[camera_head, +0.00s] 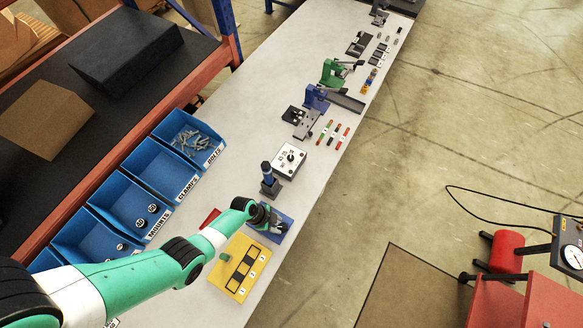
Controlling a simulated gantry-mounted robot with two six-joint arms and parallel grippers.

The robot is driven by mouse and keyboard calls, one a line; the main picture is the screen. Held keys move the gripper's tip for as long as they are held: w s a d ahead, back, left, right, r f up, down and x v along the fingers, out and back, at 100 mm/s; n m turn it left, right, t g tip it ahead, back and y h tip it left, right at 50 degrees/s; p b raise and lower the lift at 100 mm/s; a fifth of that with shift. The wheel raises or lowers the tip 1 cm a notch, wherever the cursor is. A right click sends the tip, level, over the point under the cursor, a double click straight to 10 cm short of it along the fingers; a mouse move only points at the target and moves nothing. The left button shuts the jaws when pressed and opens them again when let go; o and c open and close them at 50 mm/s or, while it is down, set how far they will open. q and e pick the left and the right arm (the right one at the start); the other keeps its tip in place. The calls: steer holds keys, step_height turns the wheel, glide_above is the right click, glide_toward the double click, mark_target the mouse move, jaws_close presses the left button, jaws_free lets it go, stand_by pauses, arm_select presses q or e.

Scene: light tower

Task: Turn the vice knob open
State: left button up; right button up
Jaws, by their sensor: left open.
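My green-and-white left arm reaches in from the lower left across the bench. Its dark gripper (269,219) is over a blue device (286,219) near the bench's right edge. The gripper hides much of this device, and I cannot tell whether the fingers touch it. The gripper is open. The device may be the vice, but its knob cannot be made out from here. My right gripper is not in view.
A yellow numbered board (236,284) lies in front of the blue device. Blue bins (162,168) line the left side. Other fixtures stand farther back.

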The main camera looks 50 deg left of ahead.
mark_target(282, 227)
arm_select(q)
steer(key=b+x, duration=0.1)
steer(key=x, duration=0.2)
steer(key=shift+w+f+b, duration=0.1)
steer(key=shift+f+b, duration=0.15)
steer(key=shift+b, duration=0.1)
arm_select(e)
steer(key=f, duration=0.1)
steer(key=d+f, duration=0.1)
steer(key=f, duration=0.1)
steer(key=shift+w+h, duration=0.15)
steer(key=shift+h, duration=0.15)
arm_select(q)
jaws_close()
